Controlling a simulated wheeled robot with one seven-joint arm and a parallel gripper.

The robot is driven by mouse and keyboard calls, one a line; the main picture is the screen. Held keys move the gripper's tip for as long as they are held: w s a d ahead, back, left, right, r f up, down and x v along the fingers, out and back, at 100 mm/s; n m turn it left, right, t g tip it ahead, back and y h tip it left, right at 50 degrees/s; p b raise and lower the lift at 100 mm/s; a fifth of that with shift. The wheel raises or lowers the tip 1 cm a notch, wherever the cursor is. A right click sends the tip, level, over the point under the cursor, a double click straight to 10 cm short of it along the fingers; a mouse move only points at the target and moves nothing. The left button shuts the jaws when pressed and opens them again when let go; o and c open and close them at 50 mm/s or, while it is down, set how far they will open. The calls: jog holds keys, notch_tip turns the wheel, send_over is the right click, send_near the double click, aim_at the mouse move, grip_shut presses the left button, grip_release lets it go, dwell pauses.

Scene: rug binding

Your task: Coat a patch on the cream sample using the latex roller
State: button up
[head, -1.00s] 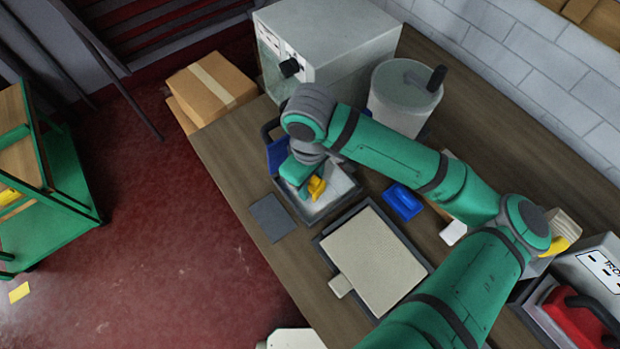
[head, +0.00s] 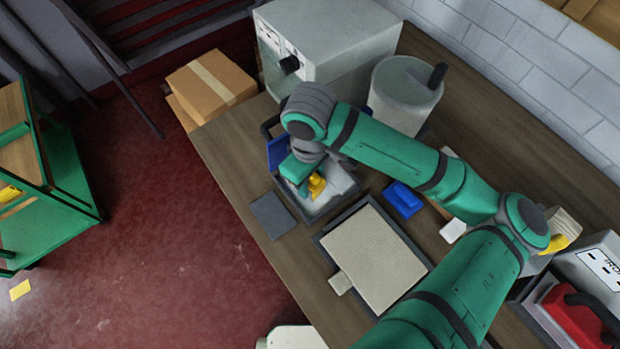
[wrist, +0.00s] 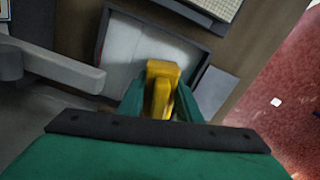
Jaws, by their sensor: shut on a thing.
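The cream sample (head: 372,262) lies flat on a dark-edged board on the bench, with a small tab at its near left corner. Its edge shows at the top of the wrist view (wrist: 216,6). A dark-rimmed tray with a whitish inside (head: 341,184) stands just beyond it; the tray also shows in the wrist view (wrist: 125,45). My gripper (head: 306,184) is over this tray, shut on the yellow handle (head: 317,187) of what appears to be the latex roller. The handle is between the fingers in the wrist view (wrist: 162,85). The roller's working end is hidden.
A grey flat pad (head: 272,215) lies left of the tray at the bench edge. A blue object (head: 403,200) sits right of the tray. A grey lidded drum (head: 405,95) and a large grey box-shaped machine (head: 330,40) stand behind. A red-and-black tool (head: 580,318) is far right.

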jog(key=shift+f, duration=0.5)
dwell(1.2)
jog(key=shift+r, duration=3.6)
